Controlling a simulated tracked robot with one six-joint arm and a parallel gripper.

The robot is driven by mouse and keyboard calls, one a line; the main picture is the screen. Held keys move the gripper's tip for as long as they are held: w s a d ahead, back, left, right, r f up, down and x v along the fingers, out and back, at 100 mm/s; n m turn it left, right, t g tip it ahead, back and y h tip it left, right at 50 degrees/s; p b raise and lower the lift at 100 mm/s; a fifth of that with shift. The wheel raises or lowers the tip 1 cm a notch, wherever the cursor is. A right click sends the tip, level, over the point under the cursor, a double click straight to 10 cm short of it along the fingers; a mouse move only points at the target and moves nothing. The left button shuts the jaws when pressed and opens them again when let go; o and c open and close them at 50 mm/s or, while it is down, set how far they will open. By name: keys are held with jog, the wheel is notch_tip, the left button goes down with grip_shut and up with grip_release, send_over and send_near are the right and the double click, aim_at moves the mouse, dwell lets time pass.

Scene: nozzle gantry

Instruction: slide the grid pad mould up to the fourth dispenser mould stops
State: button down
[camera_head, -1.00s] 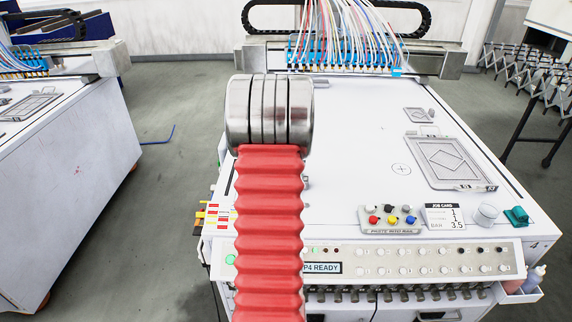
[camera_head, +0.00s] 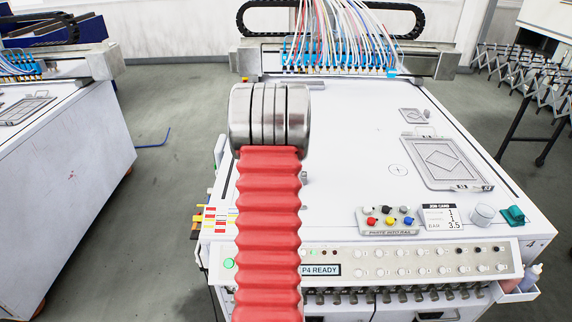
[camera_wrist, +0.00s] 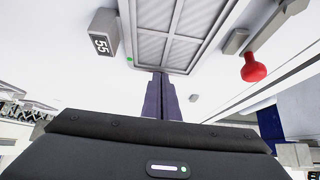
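The grid pad mould (camera_wrist: 168,38) is a grey frame with ribbed panels at the top of the wrist view. My gripper (camera_wrist: 161,76) shows there as two dark purple-grey fingers, close together, pointing at the mould's near edge. The tips look at or very near that edge; I cannot tell whether they touch or hold it. In the head view my arm hides my gripper and this mould. The row of dispensers (camera_head: 330,68) hangs on the gantry at the back, under many coloured tubes. I cannot single out the fourth dispenser.
A "55" block (camera_wrist: 101,42) stands left of the mould, and a red knob (camera_wrist: 254,70) to its right. A diamond-pattern mould (camera_head: 445,160) and a smaller mould (camera_head: 414,116) lie at the table's right. A button box (camera_head: 388,222) stands in front. The table's middle is clear.

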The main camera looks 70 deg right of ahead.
jog(key=v, duration=0.9)
jog(key=shift+w+r, duration=0.15)
jog(key=shift+r, duration=0.2)
jog(key=shift+a, duration=0.1)
jog(key=w+a+r+n+t+y, duration=0.1)
jog(key=w+a+r+n, duration=0.15)
jog(key=w+a, duration=0.6)
jog(key=w+a+r+n+t+y, duration=0.1)
jog(key=w+a+r+n, duration=0.2)
jog(key=a, duration=1)
jog(key=w+a+r+n+t+y, duration=0.1)
jog(key=w+a+r, duration=0.45)
jog(key=a, duration=0.55)
jog(key=s+a+n+y, duration=0.1)
jog(key=s+a+n, duration=0.2)
jog(key=a, duration=0.7)
jog(key=s+a+n+y, duration=0.2)
jog(key=s+a+n, duration=0.1)
jog(key=a, duration=0.8)
jog(key=s+a+n+y, duration=0.1)
jog(key=s+a+n, duration=0.2)
jog(key=a, duration=0.8)
jog(key=shift+s+f+t+y, duration=0.3)
jog(key=shift+s+f+t, duration=0.05)
jog(key=shift+s+t, duration=0.05)
